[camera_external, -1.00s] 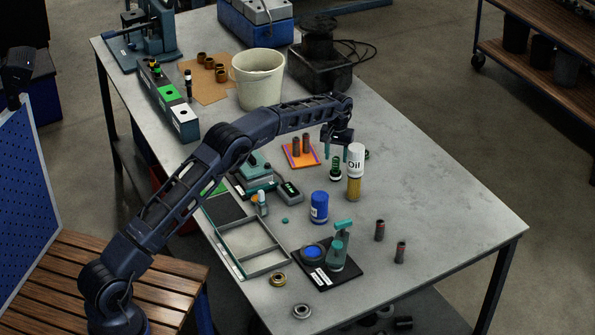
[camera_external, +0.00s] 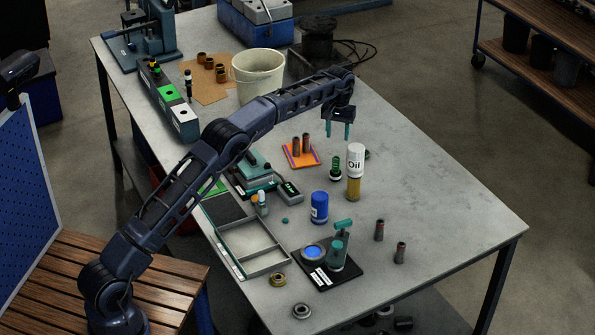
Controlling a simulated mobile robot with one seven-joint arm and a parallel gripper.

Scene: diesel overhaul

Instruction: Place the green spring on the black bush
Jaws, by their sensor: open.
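The green spring (camera_external: 336,163) stands upright on the table, left of the oil bottle. A dark ring, which looks like the black bush (camera_external: 335,176), shows directly beneath it. The spring appears to rest on this bush, but the exact seating is too small to tell. My gripper (camera_external: 339,136) is open and empty, pointing down above the spring and clear of it. Its two teal fingers are apart.
The oil bottle (camera_external: 355,172) stands close on the right of the spring. An orange tray (camera_external: 301,157) with two brown cylinders is to the left. A blue can (camera_external: 319,207) stands in front. The table's right side is mostly clear.

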